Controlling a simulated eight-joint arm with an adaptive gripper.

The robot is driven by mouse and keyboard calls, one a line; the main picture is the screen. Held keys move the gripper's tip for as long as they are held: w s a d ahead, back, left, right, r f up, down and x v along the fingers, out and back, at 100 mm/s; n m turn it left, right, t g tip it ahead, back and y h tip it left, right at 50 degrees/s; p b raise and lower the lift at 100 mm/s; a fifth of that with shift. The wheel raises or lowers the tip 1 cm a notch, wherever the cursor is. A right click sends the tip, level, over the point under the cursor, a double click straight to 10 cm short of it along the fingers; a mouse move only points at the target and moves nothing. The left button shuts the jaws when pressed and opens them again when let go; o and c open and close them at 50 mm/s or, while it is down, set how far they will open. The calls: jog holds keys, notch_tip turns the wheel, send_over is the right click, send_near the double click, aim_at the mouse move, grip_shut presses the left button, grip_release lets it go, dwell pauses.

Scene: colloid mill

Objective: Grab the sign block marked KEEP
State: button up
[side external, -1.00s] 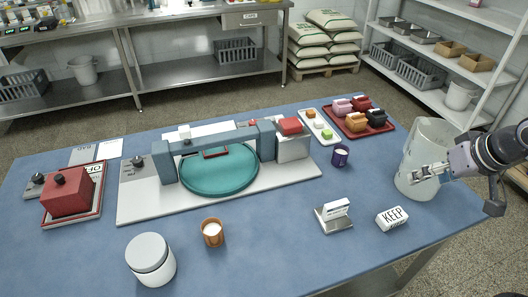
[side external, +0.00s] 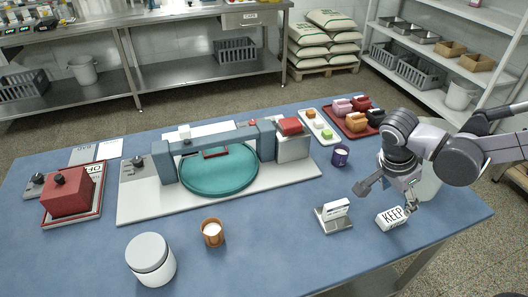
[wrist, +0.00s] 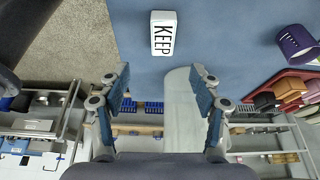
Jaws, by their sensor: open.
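The sign block marked KEEP (side external: 392,217) is a small white block with dark lettering. It lies on the blue table near the right front edge. In the wrist view the KEEP block (wrist: 164,33) shows upper middle, beyond the fingertips and apart from them. My gripper (wrist: 160,80) is open and empty, its two blue-padded fingers spread wide. In the side view my gripper (side external: 400,197) is close by the block, just above it; the arm hides part of it there, and I cannot tell the exact gap.
A card holder (side external: 334,216) with a white card stands just left of the block. A clear container (side external: 430,183) stands behind my gripper, partly hidden. A purple cup (side external: 340,156) and a red tray (side external: 345,127) are farther back.

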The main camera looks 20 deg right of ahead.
send_over(393, 215)
jog(key=a, duration=0.2)
jog(key=f, duration=0.4)
jog(key=shift+s+d+f, duration=0.1)
jog(key=shift+s+f, duration=0.2)
jog(key=shift+f, duration=0.1)
jog(key=shift+w+a+x, duration=0.1)
jog(key=shift+a+x, duration=0.1)
jog(key=shift+x, duration=0.8)
jog(key=shift+w+a+x, duration=0.1)
jog(key=shift+a+x, duration=0.1)
jog(key=shift+x, duration=1.6)
jog(key=c, duration=1.3)
